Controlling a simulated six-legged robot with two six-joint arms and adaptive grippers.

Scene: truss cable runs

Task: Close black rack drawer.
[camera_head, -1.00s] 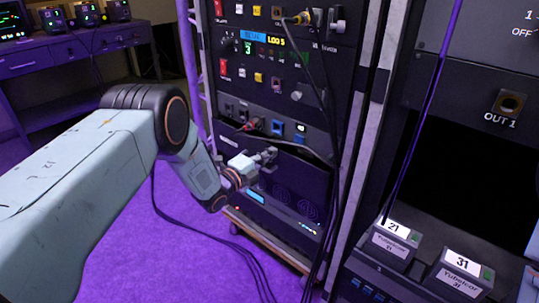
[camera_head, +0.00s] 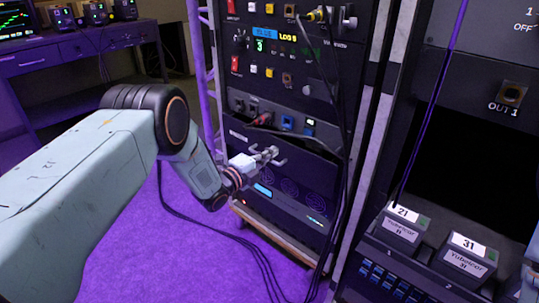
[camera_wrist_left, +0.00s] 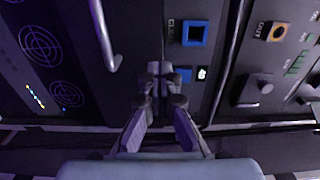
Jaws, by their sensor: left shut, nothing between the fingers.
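The black rack drawer (camera_head: 236,136) is a dark front panel in the tall black rack, below a row of sockets. Its front shows partly behind my left gripper, and how far it stands out is hard to tell. My left gripper (camera_head: 276,155) is shut and empty in front of the drawer's face. In the left wrist view, its fingertips (camera_wrist_left: 161,70) are together beside the dark drawer front, and a metal bar handle (camera_wrist_left: 103,38) is to their left, apart from them. Contact with the drawer cannot be told. My right gripper is not in view.
A socket panel (camera_head: 285,122) with plugs is just above the drawer, and a fan unit (camera_head: 290,190) is below. Black cables hang down the rack's right side and lie on the purple floor (camera_head: 195,245). Another rack with boxes (camera_head: 402,222) stands at right.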

